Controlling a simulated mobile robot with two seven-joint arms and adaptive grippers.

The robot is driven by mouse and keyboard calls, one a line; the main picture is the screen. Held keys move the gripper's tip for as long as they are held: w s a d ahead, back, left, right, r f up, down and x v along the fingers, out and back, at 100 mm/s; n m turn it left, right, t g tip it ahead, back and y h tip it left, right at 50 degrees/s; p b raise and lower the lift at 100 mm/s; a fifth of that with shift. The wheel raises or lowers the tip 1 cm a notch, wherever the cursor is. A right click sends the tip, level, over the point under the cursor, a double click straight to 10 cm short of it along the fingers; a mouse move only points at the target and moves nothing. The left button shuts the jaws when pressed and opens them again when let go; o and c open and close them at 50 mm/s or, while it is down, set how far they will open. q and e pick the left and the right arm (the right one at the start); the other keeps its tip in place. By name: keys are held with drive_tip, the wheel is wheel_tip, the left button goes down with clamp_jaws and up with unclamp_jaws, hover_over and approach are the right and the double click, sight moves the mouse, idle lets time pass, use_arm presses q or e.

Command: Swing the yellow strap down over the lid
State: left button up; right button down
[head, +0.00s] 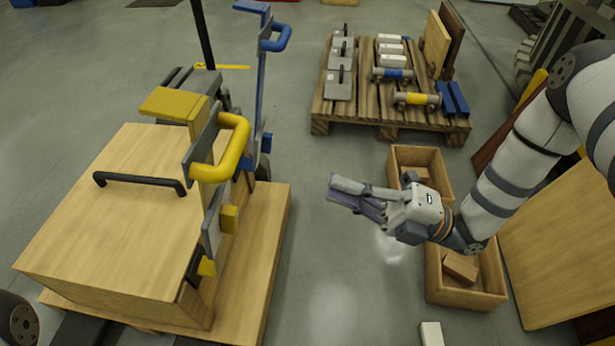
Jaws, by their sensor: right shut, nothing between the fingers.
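The yellow strap (208,140) stands up along the right side of the big wooden box, a grey bar with a thick yellow loop handle at its upper end. The lid (110,220) is the flat light-wood top of the box, with a black handle across it. The strap's bar is not lying across the lid. My right gripper (352,194) is shut and empty, in the air to the right of the strap and well apart from it. My left gripper is out of view.
A blue-handled upright (272,45) stands behind the strap. A yellow block (174,104) sits at the box's back edge. A pallet (340,110) with several parts stands at the back. Open wooden bins (432,290) lie below my right arm. Clear floor separates box and bins.

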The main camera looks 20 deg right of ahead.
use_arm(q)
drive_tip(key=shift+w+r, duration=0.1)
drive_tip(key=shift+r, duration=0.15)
use_arm(e)
drive_tip(key=x, duration=1.2)
drive_tip(key=shift+a, duration=0.25)
drive_tip(key=shift+w, duration=0.1)
